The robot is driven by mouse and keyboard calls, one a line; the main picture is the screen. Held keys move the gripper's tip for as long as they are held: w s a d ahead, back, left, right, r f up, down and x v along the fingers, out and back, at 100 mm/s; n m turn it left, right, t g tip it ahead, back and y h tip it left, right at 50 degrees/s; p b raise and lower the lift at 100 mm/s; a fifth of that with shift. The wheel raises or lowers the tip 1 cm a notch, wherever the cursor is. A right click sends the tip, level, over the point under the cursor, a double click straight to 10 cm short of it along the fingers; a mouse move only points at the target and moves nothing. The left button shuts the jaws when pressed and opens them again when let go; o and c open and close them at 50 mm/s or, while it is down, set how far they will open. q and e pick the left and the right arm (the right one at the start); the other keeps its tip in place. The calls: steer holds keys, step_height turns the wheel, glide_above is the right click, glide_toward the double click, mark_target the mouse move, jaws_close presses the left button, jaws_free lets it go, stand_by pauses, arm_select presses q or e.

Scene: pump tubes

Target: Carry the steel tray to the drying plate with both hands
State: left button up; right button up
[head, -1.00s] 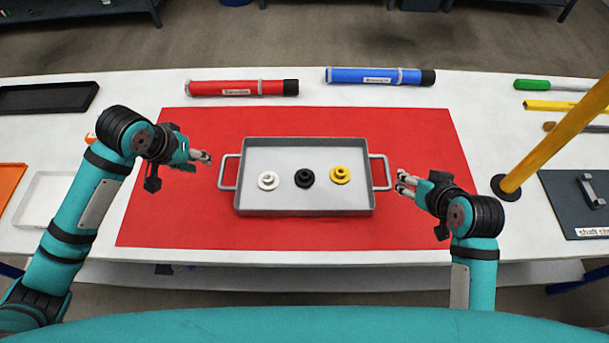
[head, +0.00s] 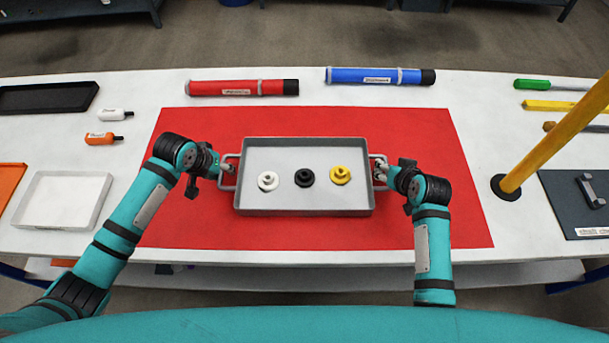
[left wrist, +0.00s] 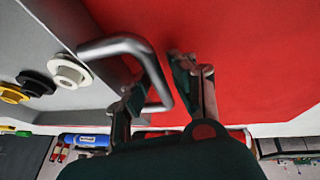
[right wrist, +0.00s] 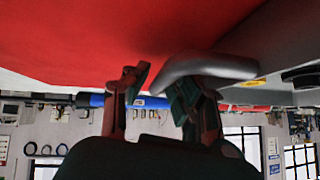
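The steel tray (head: 304,211) sits on the red mat (head: 200,230) and holds a white (head: 268,181), a black (head: 304,178) and a yellow (head: 340,175) round part. My left gripper (head: 226,168) is at its left handle; in the left wrist view the fingers stand apart with the handle's bar (left wrist: 155,72) between them. My right gripper (head: 380,171) is at its right handle; in the right wrist view the fingers stand apart, one overlapping the handle (right wrist: 215,65). I cannot tell which thing is the drying plate.
A red tube (head: 235,88) and a blue tube (head: 370,76) lie behind the mat. A yellow post (head: 545,148) stands at right beside a dark plate (head: 560,205). At left are a black tray (head: 45,97), a white tray (head: 65,200) and two small bottles.

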arm_select(q)
steer(key=shift+c, duration=0.3)
arm_select(e)
steer(key=shift+c, duration=0.3)
arm_select(q)
jaws_close()
arm_select(e)
jaws_close()
arm_select(q)
steer(key=shift+r, duration=0.2)
arm_select(e)
steer(key=shift+r, duration=0.2)
